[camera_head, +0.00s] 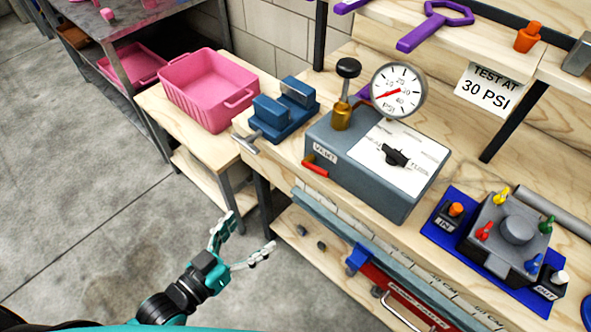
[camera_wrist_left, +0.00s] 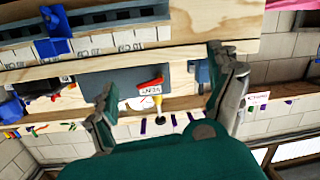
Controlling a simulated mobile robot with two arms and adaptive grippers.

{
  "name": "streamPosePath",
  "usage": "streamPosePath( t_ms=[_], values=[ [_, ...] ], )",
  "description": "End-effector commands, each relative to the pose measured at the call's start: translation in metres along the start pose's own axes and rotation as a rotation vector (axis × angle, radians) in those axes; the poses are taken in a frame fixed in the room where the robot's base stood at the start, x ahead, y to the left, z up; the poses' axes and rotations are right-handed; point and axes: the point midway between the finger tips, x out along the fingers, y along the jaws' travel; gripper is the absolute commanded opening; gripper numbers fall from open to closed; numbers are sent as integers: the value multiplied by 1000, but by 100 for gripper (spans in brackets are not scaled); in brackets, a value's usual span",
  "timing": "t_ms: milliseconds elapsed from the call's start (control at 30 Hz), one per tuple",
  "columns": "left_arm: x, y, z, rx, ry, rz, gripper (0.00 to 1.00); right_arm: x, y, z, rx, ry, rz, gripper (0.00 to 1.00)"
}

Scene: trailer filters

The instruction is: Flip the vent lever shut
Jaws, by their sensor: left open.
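The red vent lever (camera_head: 315,169) sticks out from the near left side of a grey test box (camera_head: 365,176), just under its white VENT label (camera_head: 325,154). In the left wrist view the lever (camera_wrist_left: 151,82) shows red and slanted beside the label. My left gripper (camera_head: 246,238) is open and empty, in front of the bench and below the lever, clearly apart from it. In the left wrist view its two fingers are spread, with the lever seen between them from a distance. My right gripper is not in view.
A pressure gauge (camera_head: 398,90) and black-knobbed brass pump (camera_head: 345,95) stand on the box. A blue vise (camera_head: 283,109) with a protruding handle sits left of it, beside a pink bin (camera_head: 208,88). A blue manifold tray (camera_head: 443,226) lies right. Open floor lies left of the bench.

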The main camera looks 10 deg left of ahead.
Motion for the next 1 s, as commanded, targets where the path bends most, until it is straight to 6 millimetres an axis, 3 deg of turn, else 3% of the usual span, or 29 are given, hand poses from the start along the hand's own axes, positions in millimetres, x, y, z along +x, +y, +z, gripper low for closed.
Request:
streamPosePath(
  t_ms=[33, 133, 367, 1000],
  values=[
    [-4, 15, -21, -13, 43, 37, 90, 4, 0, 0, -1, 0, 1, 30],
    [-9, 33, -50, -33, 98, 81, 90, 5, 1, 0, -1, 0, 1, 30],
    [0, 42, -68, -44, 130, 100, 90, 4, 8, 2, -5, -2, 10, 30],
    [130, 55, -84, -43, 128, 99, 90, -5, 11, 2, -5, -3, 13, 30]
  ],
)
